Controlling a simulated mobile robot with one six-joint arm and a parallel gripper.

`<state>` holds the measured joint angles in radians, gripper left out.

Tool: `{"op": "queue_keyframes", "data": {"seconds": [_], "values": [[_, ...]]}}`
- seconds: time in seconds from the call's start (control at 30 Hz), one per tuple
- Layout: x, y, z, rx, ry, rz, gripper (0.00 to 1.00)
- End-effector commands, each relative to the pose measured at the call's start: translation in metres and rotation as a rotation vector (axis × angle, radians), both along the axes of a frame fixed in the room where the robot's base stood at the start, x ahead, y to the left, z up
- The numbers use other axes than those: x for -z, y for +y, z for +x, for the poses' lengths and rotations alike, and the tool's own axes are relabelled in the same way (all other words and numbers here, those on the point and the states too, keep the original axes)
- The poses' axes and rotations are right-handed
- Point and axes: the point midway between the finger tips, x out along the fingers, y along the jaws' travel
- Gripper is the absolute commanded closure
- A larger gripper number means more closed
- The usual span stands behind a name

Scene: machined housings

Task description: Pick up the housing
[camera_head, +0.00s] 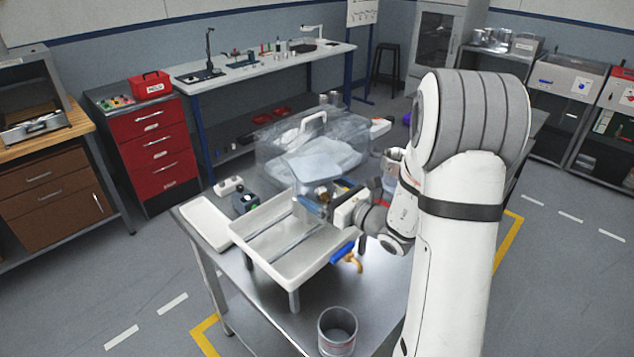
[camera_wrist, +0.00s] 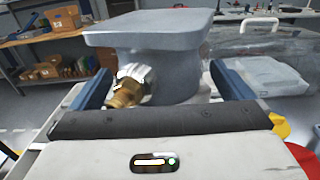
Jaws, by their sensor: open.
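The housing (camera_wrist: 155,50) is a grey machined body with a flat flange on top and a round body below. A brass and silver fitting (camera_wrist: 128,85) sticks out of its near side. In the wrist view my gripper (camera_wrist: 161,84) is open, with one blue finger on each side of the housing's body, below the flange. I cannot tell whether either finger touches it. In the head view the housing (camera_head: 306,208) is a small grey shape over the white raised tray (camera_head: 262,244), partly hidden by my gripper (camera_head: 318,207). Its underside is hidden.
A large clear box (camera_head: 312,150) with a handle stands behind the tray on the metal table. A flat white tray (camera_head: 207,222) lies to the left. A blue and yellow valve-like part (camera_head: 346,254) is at the tray's right side. A grey cup (camera_head: 337,330) stands in front.

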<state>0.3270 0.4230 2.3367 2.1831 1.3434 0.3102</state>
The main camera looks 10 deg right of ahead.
Motion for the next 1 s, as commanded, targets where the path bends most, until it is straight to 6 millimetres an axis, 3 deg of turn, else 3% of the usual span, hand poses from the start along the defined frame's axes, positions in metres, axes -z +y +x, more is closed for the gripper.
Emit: {"op": "queue_keyframes", "data": {"seconds": [0.33, 1.0], "values": [[0.0005, 0.0043, 0.0081, 0.002, 0.000, 0.000, 0.00], [0.0003, 0.0032, 0.0077, 0.004, 0.000, 0.000, 0.55]]}}
